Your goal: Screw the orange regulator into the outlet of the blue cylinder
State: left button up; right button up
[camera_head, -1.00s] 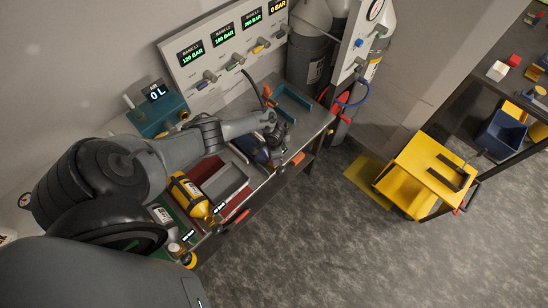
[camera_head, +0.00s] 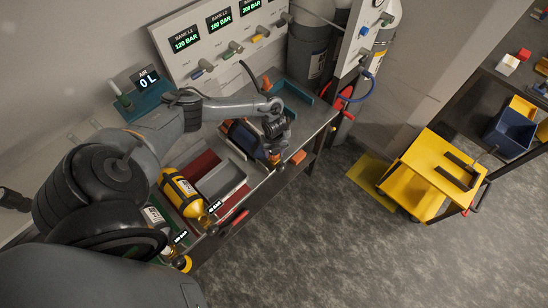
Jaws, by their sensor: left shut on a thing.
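The blue cylinder (camera_head: 243,137) lies in a cradle on the bench, its valve end towards the front edge. My left gripper (camera_head: 276,153) is at that valve end, pointing down. It is shut on a small orange piece, which looks like the orange regulator (camera_head: 275,159); the fingers and wrist hide most of it. At this size I cannot tell whether it touches the outlet or is threaded in. My right gripper is not in view.
A yellow cylinder (camera_head: 180,192) lies to the left, beside a grey tray (camera_head: 221,180). An orange block (camera_head: 298,157) is at the bench edge. The gauge panel (camera_head: 215,45) stands behind. A yellow cart (camera_head: 432,170) stands on the floor at right.

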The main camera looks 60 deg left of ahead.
pick_arm(q)
jog(key=m+b, duration=0.1)
jog(key=m, duration=0.1)
jog(key=m+b, duration=0.1)
jog(key=m, duration=0.1)
jog(key=m+b, duration=0.1)
jog(key=m, duration=0.1)
jog(key=shift+f+b, duration=0.35)
jog(key=shift+r+m+b, duration=0.15)
jog(key=shift+m+b, duration=0.35)
jog(key=shift+m, duration=0.6)
jog(key=shift+r+m, duration=0.2)
jog(key=shift+m, duration=0.1)
jog(key=o, duration=1.2)
